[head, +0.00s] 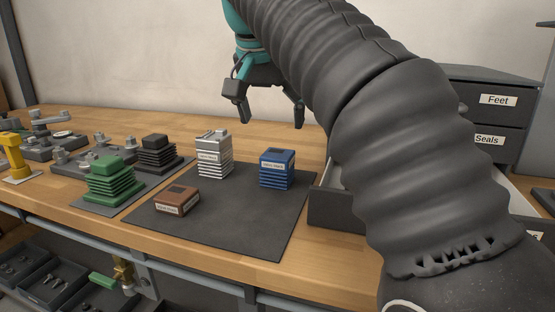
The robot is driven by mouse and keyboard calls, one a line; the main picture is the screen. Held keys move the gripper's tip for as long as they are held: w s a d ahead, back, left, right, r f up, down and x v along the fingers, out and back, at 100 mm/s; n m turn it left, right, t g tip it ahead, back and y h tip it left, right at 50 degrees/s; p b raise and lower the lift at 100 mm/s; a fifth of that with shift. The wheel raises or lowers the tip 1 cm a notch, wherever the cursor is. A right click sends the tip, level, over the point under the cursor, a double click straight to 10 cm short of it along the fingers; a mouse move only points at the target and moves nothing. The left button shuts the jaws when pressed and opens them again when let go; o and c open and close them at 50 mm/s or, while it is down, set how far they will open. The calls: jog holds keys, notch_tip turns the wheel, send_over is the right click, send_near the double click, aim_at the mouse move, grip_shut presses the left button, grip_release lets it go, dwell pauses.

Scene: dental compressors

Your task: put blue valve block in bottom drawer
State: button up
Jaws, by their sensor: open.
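The blue valve block (277,169) stands upright on the dark mat (235,235), near the mat's right side, with a small label on its front. My gripper (268,113) is open and empty in the air above and behind the blue block, apart from it. The drawer cabinet (480,75) stands at the right, with drawers labelled Feet and Seals. A lower drawer (335,209) is pulled open beside the mat. My arm hides most of that drawer's inside and much of the cabinet.
A silver finned block (213,155) and a brown block (177,200) share the mat. A green finned block (108,180) and a black finned block (157,154) stand to the left. A yellow part (15,155) is at far left. The mat's front right is clear.

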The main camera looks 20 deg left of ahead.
aim_at(277, 154)
jog(key=b+x, duration=0.2)
jog(key=x, duration=0.6)
jog(key=shift+w+f+b, duration=0.15)
jog(key=shift+f+b, duration=0.15)
jog(key=shift+f, duration=0.1)
jog(key=c, duration=1.5)
jog(key=shift+r, duration=0.1)
notch_tip(277, 154, up, 9)
jog(key=p, duration=0.2)
jog(key=shift+w+a+p, duration=0.1)
jog(key=shift+a+p, duration=0.05)
jog(key=shift+p, duration=0.15)
jog(key=shift+r, duration=0.35)
